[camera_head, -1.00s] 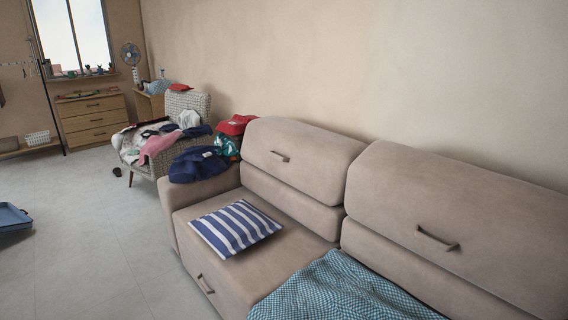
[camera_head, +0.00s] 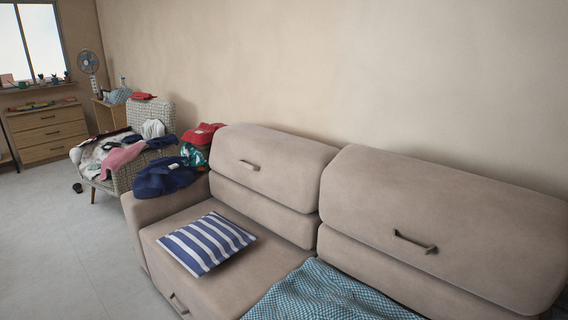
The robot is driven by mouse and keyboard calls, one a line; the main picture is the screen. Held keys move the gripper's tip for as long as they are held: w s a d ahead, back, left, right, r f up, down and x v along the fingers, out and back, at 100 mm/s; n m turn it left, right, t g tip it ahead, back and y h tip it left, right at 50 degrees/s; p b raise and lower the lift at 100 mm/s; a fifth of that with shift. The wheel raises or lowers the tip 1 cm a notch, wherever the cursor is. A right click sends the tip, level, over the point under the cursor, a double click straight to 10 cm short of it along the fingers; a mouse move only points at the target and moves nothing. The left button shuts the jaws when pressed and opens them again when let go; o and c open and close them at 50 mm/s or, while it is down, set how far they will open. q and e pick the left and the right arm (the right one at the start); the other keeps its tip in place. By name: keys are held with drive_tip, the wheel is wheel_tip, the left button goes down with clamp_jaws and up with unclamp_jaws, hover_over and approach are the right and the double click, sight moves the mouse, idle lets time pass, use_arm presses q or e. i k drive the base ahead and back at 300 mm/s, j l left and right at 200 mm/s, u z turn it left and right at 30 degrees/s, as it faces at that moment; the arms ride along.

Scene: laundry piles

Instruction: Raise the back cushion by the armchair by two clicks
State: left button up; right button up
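The beige sofa has two back cushions, each with a dark handle. The back cushion nearer the armchair (camera_head: 285,153) is on the left, with its handle (camera_head: 249,165) on its front face. The other back cushion (camera_head: 440,215) is on the right, with its handle (camera_head: 414,242). The armchair (camera_head: 152,115) is woven grey and stands beyond the sofa's far arm, heaped with clothes. Neither of my grippers is in view.
A blue-and-white striped pillow (camera_head: 206,243) and a teal checked blanket (camera_head: 325,296) lie on the seat. Dark blue clothing (camera_head: 165,179) and a red garment (camera_head: 201,134) lie by the far sofa arm. Grey floor (camera_head: 60,245) is clear at left.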

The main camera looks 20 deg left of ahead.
sight(286, 169)
drive_tip(key=i+j+z, duration=0.2)
drive_tip(key=j, duration=0.35)
drive_tip(key=i+j+z, duration=0.2)
drive_tip(key=j, duration=0.3)
drive_tip(key=j+z, duration=0.2)
drive_tip(key=j, duration=0.4)
drive_tip(key=i+j+z, duration=0.2)
drive_tip(key=j, duration=0.4)
drive_tip(key=k+l, duration=0.05)
